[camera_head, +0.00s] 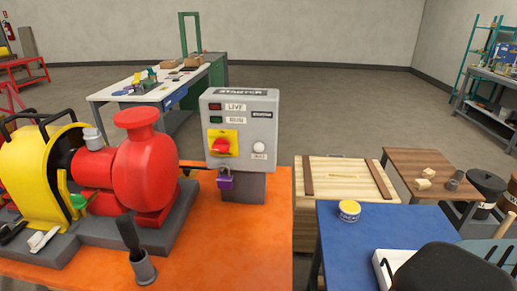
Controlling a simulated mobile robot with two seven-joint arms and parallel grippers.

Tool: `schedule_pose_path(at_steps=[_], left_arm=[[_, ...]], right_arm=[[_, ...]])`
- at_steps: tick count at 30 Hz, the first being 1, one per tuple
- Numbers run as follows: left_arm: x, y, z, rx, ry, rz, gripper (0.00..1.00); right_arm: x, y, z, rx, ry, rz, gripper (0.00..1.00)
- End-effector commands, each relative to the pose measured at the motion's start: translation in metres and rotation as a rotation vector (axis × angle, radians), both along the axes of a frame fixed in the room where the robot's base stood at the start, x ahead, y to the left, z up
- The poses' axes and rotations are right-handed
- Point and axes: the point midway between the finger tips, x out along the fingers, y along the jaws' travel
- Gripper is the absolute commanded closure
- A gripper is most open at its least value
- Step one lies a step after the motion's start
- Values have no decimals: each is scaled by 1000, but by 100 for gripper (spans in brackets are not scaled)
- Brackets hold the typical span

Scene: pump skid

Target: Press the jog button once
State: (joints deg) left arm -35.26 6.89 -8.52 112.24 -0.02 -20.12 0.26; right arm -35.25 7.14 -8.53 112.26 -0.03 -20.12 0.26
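The grey starter box (240,130) stands on a grey post at the back edge of the orange bench, facing me. The jog button (259,147) is a round white button on the right of its front, above a small white label that seems to read JOG. Left of it is a red rotary handle (222,147) on a yellow plate. A red lamp labelled LIVE and a green lamp sit above. Nothing covers the button. Neither of my grippers can be made out in this view.
A purple padlock (225,179) hangs below the box front. The red pump (145,170) and its yellow guard (38,170) stand to the left. A dark-handled tool (129,235) stands in a grey cup. The orange bench (245,245) is clear before the box.

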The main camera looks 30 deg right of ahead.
Motion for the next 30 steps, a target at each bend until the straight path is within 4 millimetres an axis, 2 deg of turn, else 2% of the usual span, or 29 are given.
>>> schedule_pose_path(at_steps=[1,6,30], left_arm=[[0,0,0,0,0,0,64],[0,0,0,0,0,0,64],[0,2,0,6,1,-5,64]], right_arm=[[0,0,0,0,0,0,78],[0,0,0,0,0,0,100],[0,0,0,0,0,0,100]])
